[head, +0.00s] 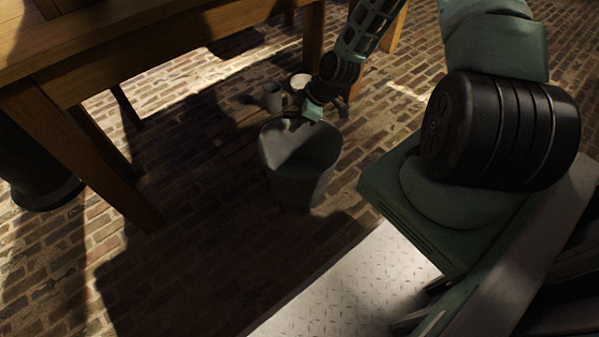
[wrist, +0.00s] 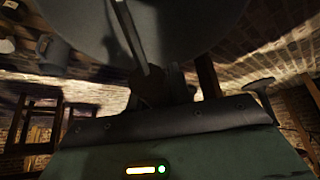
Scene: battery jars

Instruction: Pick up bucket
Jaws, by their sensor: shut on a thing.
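The grey bucket (head: 302,175) is upright at the middle of the head view, its open mouth facing up. My gripper (head: 299,123) is at the bucket's far rim, shut on the bucket. The fingertips are small and dark in the head view, so the exact grip is hard to see. In the wrist view the bucket (wrist: 195,22) fills the top middle as a large dark curved shape. I cannot tell whether its base touches the floor.
A grey jar (head: 272,97) and a pale-topped jar (head: 300,82) stand just behind the bucket. A wooden table (head: 150,50) with thick legs is at the left. A dark round object (head: 38,170) is at the far left. Brick floor (head: 215,285) is clear at lower left.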

